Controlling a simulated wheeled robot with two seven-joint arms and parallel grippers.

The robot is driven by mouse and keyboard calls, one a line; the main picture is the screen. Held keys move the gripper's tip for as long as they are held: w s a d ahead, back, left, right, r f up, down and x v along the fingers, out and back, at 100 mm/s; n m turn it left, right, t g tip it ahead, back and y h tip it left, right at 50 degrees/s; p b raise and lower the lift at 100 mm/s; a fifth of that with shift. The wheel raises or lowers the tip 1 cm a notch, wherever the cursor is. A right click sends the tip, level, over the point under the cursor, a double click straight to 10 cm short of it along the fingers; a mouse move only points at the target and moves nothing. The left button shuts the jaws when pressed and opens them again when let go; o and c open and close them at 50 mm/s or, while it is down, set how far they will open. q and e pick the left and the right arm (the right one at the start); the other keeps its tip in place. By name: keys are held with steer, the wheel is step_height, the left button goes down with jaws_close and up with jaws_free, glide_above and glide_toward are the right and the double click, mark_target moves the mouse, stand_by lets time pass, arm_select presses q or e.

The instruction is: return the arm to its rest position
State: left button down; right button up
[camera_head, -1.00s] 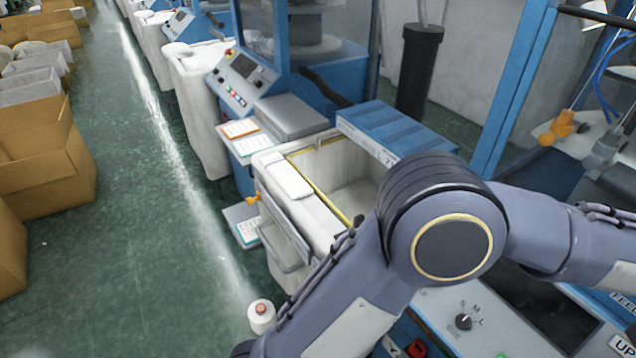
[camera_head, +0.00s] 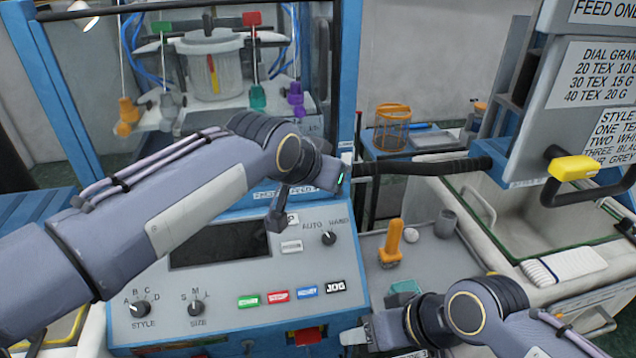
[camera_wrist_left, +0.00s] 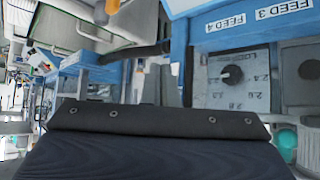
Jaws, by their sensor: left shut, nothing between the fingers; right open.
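My left arm (camera_head: 165,215) comes in from the left, raised across the front of the blue knitting machine. Its elbow and wrist bunch up above the control panel (camera_head: 230,285). The left gripper (camera_head: 276,218) looks like a small dark, narrow piece, shut and empty, in front of the panel's upper edge. In the left wrist view a dark link fills the bottom and no fingertips show. My right arm (camera_head: 480,315) is low at the bottom right. Its gripper (camera_head: 356,337) is open beside the panel's lower right corner, with its fingers partly hidden.
An orange-handled tool (camera_head: 390,243) stands on a grey shelf beside the panel. A white bin (camera_head: 590,285) holds a folded cloth (camera_head: 564,265) on its rim. A yellow-gripped handle (camera_head: 573,168) juts out at the right. In the wrist view, a stitch dial (camera_wrist_left: 232,75) is close ahead.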

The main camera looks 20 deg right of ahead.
arm_select(q)
steer(key=s+a+f+n+y, duration=0.1)
steer(key=s+a+n, duration=0.15)
steer(key=a, duration=1.25)
steer(key=s+a+f+n+y, duration=0.15)
steer(key=a+n, duration=0.25)
steer(key=a, duration=1.1)
steer(key=s+a+f+n+y, duration=0.1)
steer(key=s+a+f+n, duration=0.2)
steer(key=s+a+f, duration=0.3)
steer(key=s+a+f+n, duration=0.3)
steer(key=s+a+f, duration=0.4)
steer(key=s, duration=0.4)
steer(key=shift+f+y, duration=0.2)
steer(key=shift+y, duration=0.15)
arm_select(e)
steer(key=shift+f, duration=0.2)
arm_select(q)
steer(key=shift+w, duration=0.1)
arm_select(e)
steer(key=shift+c, duration=0.3)
